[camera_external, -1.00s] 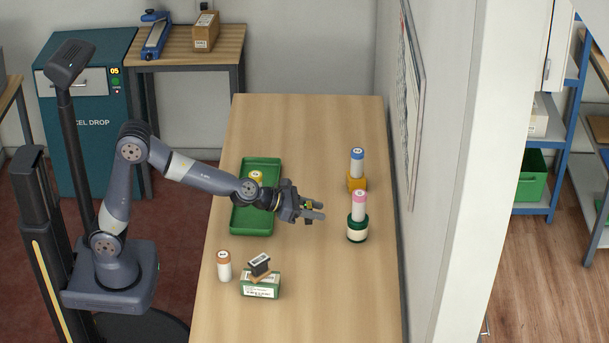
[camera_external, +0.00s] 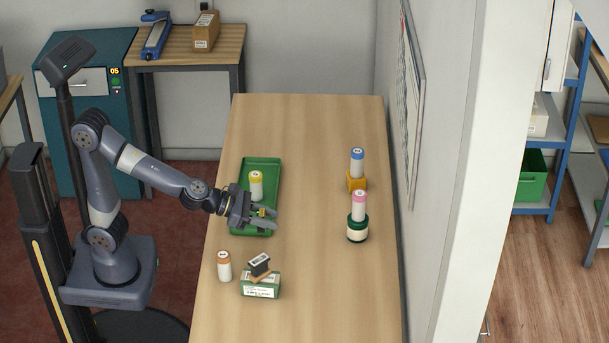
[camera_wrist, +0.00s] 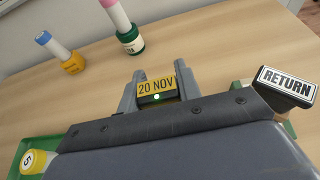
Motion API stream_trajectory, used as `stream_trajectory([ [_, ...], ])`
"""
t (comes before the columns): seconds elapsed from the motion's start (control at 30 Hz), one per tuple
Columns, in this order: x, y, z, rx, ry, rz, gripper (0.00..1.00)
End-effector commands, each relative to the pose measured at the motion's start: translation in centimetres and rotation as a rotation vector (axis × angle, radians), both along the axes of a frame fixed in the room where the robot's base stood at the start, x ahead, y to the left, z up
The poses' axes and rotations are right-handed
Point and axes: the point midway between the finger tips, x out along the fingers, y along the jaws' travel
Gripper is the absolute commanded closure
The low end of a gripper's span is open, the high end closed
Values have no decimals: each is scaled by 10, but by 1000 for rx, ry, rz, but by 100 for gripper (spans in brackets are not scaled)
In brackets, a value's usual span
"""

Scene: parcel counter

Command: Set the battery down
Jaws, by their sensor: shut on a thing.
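My gripper (camera_external: 272,219) is shut on a small dark block with a yellow label reading "20 NOV" (camera_wrist: 157,87); a small green light shows at its lower edge in the wrist view. The block looks like a date stamp; I cannot tell that it is a battery. In the external view the gripper is over the near end of the green tray (camera_external: 272,172), its fingers pointing right past the tray's edge. I cannot tell how high it is. A white cylinder with a yellow top (camera_external: 256,186) stands in the tray, also at lower left in the wrist view (camera_wrist: 35,162).
A pink-topped cylinder (camera_external: 359,206) stands in a green-and-white holder, a blue-topped one (camera_external: 357,163) in a yellow holder. An orange-topped cylinder (camera_external: 224,267) stands near a box (camera_external: 261,287) bearing a "RETURN" stamp (camera_external: 260,264). The counter's middle (camera_external: 312,180) is clear.

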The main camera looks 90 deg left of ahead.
Motion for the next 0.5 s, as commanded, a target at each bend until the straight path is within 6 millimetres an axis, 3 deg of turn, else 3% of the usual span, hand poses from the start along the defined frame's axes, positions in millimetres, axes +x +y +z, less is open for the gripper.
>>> stream_trajectory([
  [0.17,-17,-8,-7,0,1,-15,92],
  [0.5,-18,-8,-56,1,2,-16,92],
])
